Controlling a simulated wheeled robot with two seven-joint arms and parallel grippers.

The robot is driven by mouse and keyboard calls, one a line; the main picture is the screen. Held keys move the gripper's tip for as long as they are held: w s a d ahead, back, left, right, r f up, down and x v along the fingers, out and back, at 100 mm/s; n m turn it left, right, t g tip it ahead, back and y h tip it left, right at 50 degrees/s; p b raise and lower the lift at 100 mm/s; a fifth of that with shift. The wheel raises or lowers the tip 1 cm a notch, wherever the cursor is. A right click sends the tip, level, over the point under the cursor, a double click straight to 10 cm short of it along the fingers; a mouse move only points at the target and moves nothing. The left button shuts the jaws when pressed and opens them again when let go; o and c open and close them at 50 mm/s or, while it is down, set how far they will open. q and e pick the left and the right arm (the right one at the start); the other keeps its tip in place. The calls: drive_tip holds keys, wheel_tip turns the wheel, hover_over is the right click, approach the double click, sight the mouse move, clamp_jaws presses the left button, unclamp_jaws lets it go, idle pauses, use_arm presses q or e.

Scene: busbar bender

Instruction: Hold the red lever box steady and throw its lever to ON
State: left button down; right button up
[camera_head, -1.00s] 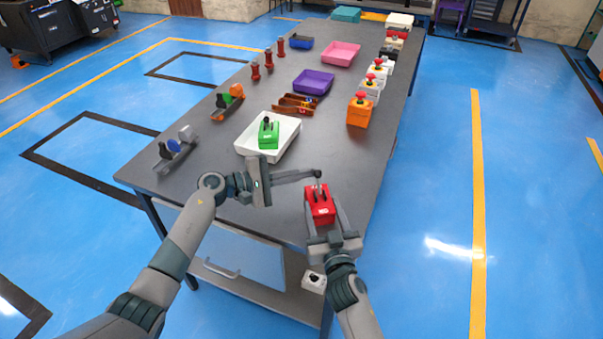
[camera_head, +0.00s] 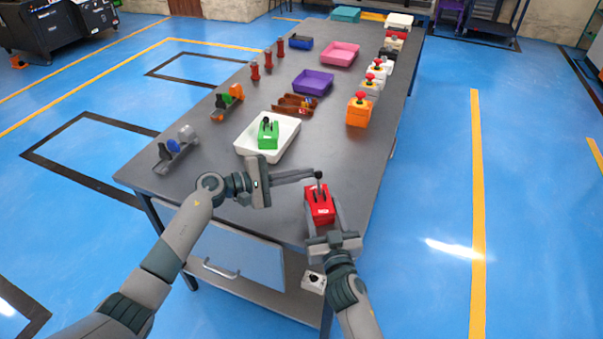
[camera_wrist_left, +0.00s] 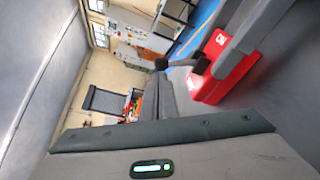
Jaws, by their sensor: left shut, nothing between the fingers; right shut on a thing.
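The red lever box (camera_head: 321,207) stands at the near right corner of the table. My right gripper (camera_head: 323,212) is shut on it, one finger along each side. Its black-knobbed lever (camera_head: 318,177) stands up from the box, toward its far side. My left gripper (camera_head: 314,174) is shut and empty, its fingertips at the lever knob; I cannot tell whether they touch. In the left wrist view the red box (camera_wrist_left: 225,78) shows a white ON label, and the lever knob (camera_wrist_left: 161,64) is just beyond my left fingers (camera_wrist_left: 165,98). Part of the box is hidden by a right finger.
A white tray (camera_head: 284,150) holding a green lever box (camera_head: 268,134) lies beyond my left gripper. An orange box with a red button (camera_head: 360,111) stands farther along the right edge. A brown divided tray (camera_head: 292,106) and a purple tray (camera_head: 312,82) lie farther back.

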drive_tip(key=shift+a, duration=0.1)
use_arm(q)
drive_tip(key=s, duration=0.1)
drive_tip(key=s+r, duration=0.1)
drive_tip(key=s+d+m, duration=0.1)
drive_tip(key=shift+s+r, duration=0.15)
drive_tip(key=shift+s, duration=0.05)
idle(0.3)
drive_tip(key=s+a, duration=0.2)
drive_tip(key=a, duration=0.9)
drive_tip(key=shift+a+r, duration=0.25)
drive_tip(key=shift+r, duration=0.15)
